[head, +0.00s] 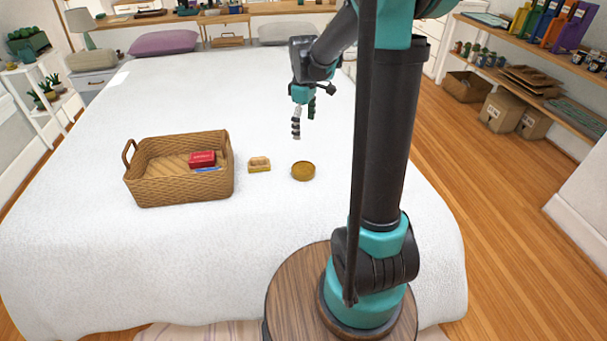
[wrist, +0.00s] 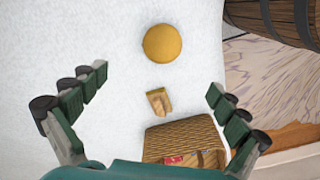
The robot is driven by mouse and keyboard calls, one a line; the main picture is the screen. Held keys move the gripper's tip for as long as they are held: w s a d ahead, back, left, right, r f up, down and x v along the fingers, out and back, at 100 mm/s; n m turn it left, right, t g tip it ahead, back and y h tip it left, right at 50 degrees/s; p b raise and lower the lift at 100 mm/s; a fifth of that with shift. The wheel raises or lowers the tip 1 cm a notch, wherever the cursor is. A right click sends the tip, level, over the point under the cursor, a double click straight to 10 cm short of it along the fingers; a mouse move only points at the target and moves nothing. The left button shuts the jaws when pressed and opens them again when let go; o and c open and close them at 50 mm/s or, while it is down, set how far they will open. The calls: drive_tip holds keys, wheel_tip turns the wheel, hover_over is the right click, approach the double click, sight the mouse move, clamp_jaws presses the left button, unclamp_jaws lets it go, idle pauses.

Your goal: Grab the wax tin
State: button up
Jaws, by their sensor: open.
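The wax tin (head: 303,171) looks like a round, flat, yellow-brown tin lying on the white bed. In the wrist view the tin (wrist: 162,43) sits at the top centre, beyond the fingertips and apart from them. My gripper (head: 304,122) is open and empty, above the bed and behind the tin in the head view. In the wrist view the two fingers of my gripper (wrist: 158,88) are spread wide at left and right, with nothing between them touched.
A small tan block-like object (head: 259,164) lies left of the tin. A wicker basket (head: 180,197) with a red box (head: 202,158) and a blue item stands further left. The bed (head: 230,255) around the tin is otherwise clear. Shelves (head: 560,100) line the right wall.

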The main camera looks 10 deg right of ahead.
hover_over(303, 169)
drive_tip(key=f, duration=1.2)
drive_tip(key=shift+w+d, duration=0.15)
drive_tip(key=shift+d, duration=0.1)
drive_tip(key=shift+a+f, duration=0.2)
drive_tip(key=shift+f, duration=2.5)
drive_tip(key=c, duration=1.4)
drive_tip(key=shift+c, duration=0.3)
drive_tip(key=shift+r, duration=0.1)
